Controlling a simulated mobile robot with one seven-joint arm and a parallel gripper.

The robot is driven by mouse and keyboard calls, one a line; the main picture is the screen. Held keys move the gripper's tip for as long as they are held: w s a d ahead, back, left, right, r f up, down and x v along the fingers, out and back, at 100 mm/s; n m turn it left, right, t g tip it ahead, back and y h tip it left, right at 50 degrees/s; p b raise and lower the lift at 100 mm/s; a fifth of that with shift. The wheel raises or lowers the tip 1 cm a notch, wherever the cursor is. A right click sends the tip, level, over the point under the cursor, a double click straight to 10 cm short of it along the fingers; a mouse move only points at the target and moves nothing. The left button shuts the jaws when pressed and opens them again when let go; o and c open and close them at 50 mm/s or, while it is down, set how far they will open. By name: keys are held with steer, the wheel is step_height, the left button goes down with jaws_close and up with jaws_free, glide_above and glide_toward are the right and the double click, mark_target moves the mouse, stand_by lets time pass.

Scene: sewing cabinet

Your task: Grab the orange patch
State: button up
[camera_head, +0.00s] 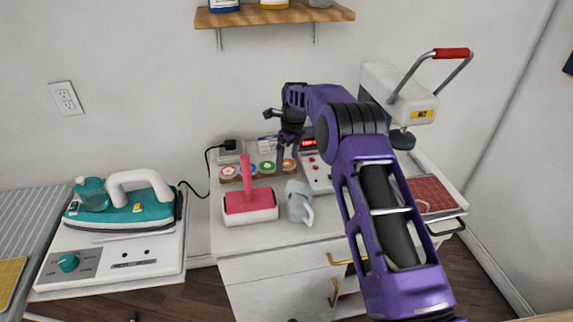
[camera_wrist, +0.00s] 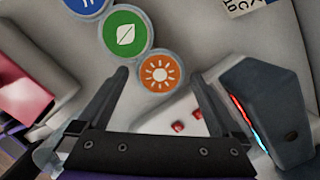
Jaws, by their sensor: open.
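The orange patch (camera_wrist: 161,73) is round with a white sun on it. In the wrist view it lies just beyond my gripper's fingertips, centred between them. My gripper (camera_wrist: 165,78) is open and empty, with its two dark fingers spread on either side below the patch. A green patch (camera_wrist: 125,33) with a white leaf touches its upper left, and part of a blue patch (camera_wrist: 87,4) shows above that. In the head view the orange patch (camera_head: 289,164) is at the right end of the row, and my gripper (camera_head: 281,150) is above and beside it.
A pink-handled roller (camera_head: 249,203) and a grey spray bottle (camera_head: 299,202) stand in front. A teal iron (camera_head: 125,207) is far left. A shelf (camera_head: 275,14) hangs above.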

steer(key=shift+f, duration=0.1)
steer(key=c, duration=1.4)
steer(key=shift+o, duration=0.2)
